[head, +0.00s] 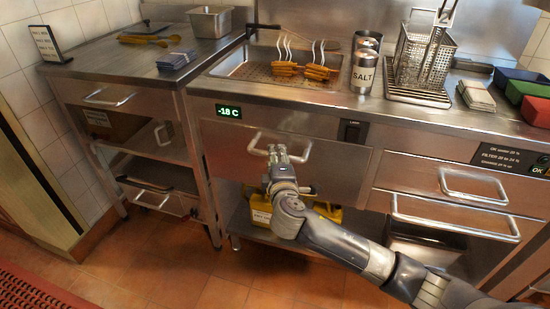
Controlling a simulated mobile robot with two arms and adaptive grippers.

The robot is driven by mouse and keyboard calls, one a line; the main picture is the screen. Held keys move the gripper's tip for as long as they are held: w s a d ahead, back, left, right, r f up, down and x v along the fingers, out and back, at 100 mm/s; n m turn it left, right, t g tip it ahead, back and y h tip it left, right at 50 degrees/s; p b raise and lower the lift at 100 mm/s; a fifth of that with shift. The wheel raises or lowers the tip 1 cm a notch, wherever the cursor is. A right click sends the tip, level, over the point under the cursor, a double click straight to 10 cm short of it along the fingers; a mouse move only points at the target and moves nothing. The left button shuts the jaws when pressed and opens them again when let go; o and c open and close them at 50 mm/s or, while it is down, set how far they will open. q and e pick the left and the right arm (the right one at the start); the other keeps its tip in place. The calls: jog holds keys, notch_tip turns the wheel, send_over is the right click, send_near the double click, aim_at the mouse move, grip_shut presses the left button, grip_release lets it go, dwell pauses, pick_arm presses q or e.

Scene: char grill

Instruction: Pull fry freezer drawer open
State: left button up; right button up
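The fry freezer drawer (225,150) is the wide steel front below the green "-18 C" display (229,112). It looks about flush with the counter front, and I see no clear gap along its top. Its bar handle (301,153) is at the upper middle of the front. My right gripper (278,153) is at the middle of this handle, its fingertips overlapping the bar. Whether the fingers are closed around the bar is too small to tell. My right arm reaches in from the lower right. My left gripper is not in view.
Yellow boxes (262,215) stand on the shelf below the drawer. Two handled drawers (420,176) are at right, and a side cabinet (150,96) is at left. Tiled floor (185,275) in front is clear.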

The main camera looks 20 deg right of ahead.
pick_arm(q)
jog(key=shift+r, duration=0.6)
pick_arm(e)
jog(key=shift+x, duration=1.05)
grip_shut()
jog(key=shift+f, duration=0.1)
jog(key=shift+a, duration=0.15)
